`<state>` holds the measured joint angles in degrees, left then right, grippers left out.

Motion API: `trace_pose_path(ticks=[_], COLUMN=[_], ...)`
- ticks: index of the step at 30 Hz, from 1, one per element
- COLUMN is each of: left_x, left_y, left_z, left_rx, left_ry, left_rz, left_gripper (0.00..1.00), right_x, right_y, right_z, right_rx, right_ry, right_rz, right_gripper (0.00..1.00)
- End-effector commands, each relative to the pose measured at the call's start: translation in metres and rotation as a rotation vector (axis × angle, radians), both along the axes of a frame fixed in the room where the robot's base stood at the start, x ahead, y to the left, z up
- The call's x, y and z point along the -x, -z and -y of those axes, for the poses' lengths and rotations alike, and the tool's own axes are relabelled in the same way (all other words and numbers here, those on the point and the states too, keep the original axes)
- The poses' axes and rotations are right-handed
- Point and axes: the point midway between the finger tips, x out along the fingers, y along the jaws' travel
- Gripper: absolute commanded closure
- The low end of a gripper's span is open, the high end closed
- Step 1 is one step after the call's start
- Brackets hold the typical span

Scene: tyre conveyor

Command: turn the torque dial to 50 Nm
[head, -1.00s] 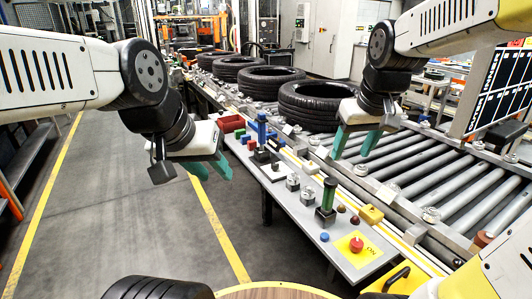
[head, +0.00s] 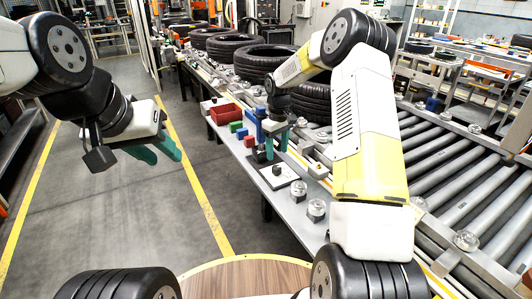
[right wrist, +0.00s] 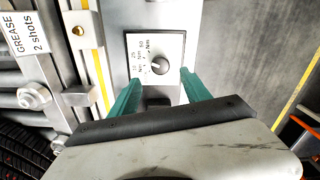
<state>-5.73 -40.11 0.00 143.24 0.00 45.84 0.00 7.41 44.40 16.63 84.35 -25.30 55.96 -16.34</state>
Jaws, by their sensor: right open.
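The torque dial (right wrist: 160,67) is a dark round knob on a white plate (right wrist: 143,44) with printed numbers and "Nm" marks. I cannot read its setting surely. In the head view the plate (head: 287,180) lies on the grey bench. My right gripper (right wrist: 160,78) is open, its green fingers either side of the knob with gaps, not gripping it. In the head view my right gripper (head: 276,148) points down above the bench near the plate. My left gripper (head: 160,150) is open and empty over the floor at left, well away from the bench.
Small clear-topped fixtures (head: 316,210) stand nearer on the bench. A red bin (head: 226,113) and blue, green and red blocks stand beyond the plate. The floor left of the bench is clear.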

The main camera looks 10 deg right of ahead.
Motion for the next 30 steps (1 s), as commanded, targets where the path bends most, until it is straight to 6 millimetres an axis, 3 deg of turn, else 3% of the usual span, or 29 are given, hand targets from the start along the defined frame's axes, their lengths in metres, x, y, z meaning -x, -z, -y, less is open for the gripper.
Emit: trace_pose_path(ticks=[12,24,30], left_x=[0.000,0.000,0.000], left_y=[0.000,0.000,0.000], left_z=[0.000,0.000,0.000], left_rx=[0.000,0.000,0.000], left_ry=[0.000,0.000,0.000], left_rz=[0.000,0.000,0.000], left_gripper=[0.64,0.64,0.64], right_x=[0.001,0.001,0.001], right_y=[0.061,0.071,0.071], right_z=[-0.001,0.000,0.000], right_rx=[-0.001,-0.001,-0.001], right_ry=[0.001,0.001,0.001], right_rz=[-0.001,0.001,0.001], right_gripper=[0.44,0.44,0.82])
